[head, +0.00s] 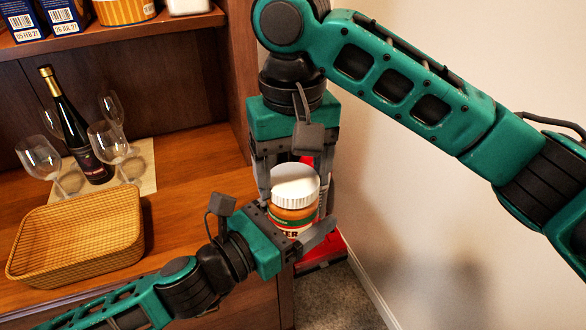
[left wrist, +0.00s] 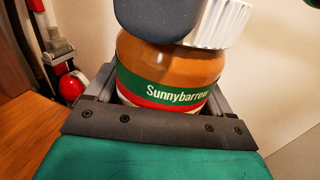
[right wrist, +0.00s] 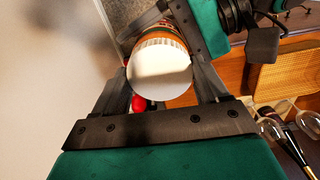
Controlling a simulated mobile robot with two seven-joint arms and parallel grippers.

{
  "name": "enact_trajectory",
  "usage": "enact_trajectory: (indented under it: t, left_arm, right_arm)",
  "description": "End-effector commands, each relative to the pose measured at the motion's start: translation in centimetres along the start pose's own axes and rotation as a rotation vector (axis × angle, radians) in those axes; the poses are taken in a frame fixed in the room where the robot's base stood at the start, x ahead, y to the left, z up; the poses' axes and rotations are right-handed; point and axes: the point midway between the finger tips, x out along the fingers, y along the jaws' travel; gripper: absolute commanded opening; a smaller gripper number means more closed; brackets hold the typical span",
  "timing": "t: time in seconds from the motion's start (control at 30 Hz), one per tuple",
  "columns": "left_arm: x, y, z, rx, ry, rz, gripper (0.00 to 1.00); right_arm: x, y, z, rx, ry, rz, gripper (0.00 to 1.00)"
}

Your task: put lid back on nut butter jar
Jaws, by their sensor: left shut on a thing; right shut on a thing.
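The nut butter jar (head: 293,215), brown with a green and red label, is upright between the fingers of my left gripper (head: 303,230), which is shut on it. It also shows in the left wrist view (left wrist: 165,72). The white ribbed lid (head: 295,184) is held from above by my right gripper (head: 294,190), with a finger on each side. In the left wrist view the lid (left wrist: 218,22) is at the jar's top, looking tilted and shifted to the right. A dark fingertip hides part of the jar's mouth, so I cannot tell whether the lid is seated.
A woven basket (head: 80,236), wine bottle (head: 75,130) and wine glasses (head: 108,142) stand on the wooden counter (head: 190,210) at left. Packages stand on the shelf above.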

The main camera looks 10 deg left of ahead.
Motion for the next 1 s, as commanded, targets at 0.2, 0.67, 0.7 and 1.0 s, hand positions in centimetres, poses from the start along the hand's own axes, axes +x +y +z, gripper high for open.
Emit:
enact_trajectory:
  t: [0.2,0.67,0.7,1.0]
  left_arm:
    - [0.0,-0.1,0.2,0.001,-0.005,-0.004,0.00]
    - [0.0,-0.1,0.2,0.001,-0.005,-0.002,0.00]
    - [0.0,-0.1,0.2,0.001,-0.005,-0.002,0.00]
    - [0.0,-0.1,0.2,0.001,-0.005,-0.002,0.00]
  right_arm:
    - [-0.1,0.0,-0.1,-0.004,0.003,-0.001,0.79]
    - [-0.1,0.0,0.0,-0.007,0.001,0.000,1.00]
    - [-0.3,0.0,-0.1,-0.007,0.002,0.000,1.00]
    - [-5.0,0.1,-0.1,-0.006,0.006,0.003,1.00]
